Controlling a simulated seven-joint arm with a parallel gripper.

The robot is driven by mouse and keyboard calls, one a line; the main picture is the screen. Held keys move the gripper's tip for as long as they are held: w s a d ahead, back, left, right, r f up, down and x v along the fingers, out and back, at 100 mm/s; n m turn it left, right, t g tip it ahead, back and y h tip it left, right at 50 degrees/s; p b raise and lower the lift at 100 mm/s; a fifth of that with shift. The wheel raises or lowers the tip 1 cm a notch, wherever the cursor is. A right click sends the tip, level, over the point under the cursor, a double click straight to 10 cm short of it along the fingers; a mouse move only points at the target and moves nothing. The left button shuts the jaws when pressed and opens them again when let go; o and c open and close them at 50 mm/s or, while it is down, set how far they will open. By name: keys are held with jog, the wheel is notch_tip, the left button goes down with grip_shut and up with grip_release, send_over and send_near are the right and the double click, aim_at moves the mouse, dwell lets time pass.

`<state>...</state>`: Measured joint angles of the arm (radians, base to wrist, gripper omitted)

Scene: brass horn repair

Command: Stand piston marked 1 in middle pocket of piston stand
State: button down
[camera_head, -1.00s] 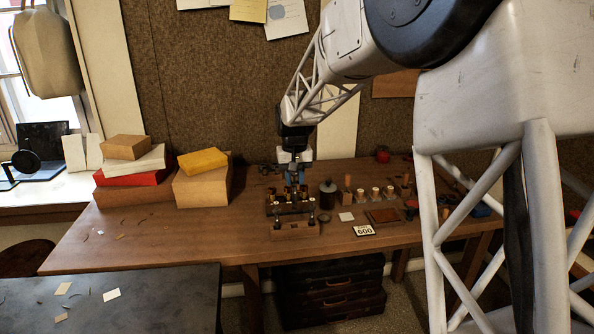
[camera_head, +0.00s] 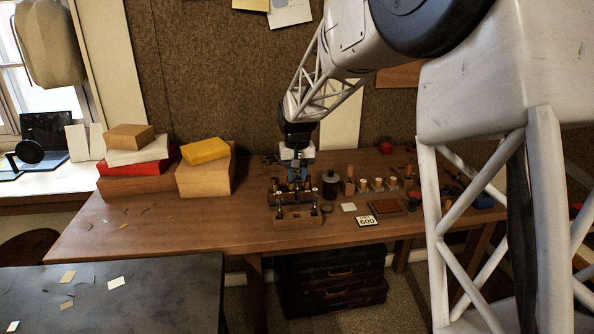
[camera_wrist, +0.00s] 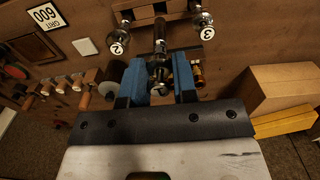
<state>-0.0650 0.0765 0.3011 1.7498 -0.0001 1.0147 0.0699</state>
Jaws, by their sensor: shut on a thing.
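The wooden piston stand (camera_head: 297,222) is at the front of the bench in the head view; it also shows at the top of the wrist view (camera_wrist: 148,14). The piston marked 2 (camera_wrist: 118,42) and the piston marked 3 (camera_wrist: 206,32) stand in its outer pockets.
Brass valve parts (camera_wrist: 198,76) are right of my fingers in the wrist view. In the head view, a dark jar (camera_head: 331,185), a row of corks (camera_head: 377,184) and a 600 grit card (camera_head: 365,221) are right of the stand. Stacked boxes (camera_head: 205,175) are at left; bench between is clear.

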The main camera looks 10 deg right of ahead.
aim_at(297, 204)
jog(key=shift+f, duration=1.6)
jog(key=shift+f, duration=2.1)
dwell(1.0)
jog(key=c, duration=0.5)
grip_release()
jog(key=shift+r, duration=0.1)
jog(key=shift+r, duration=3.4)
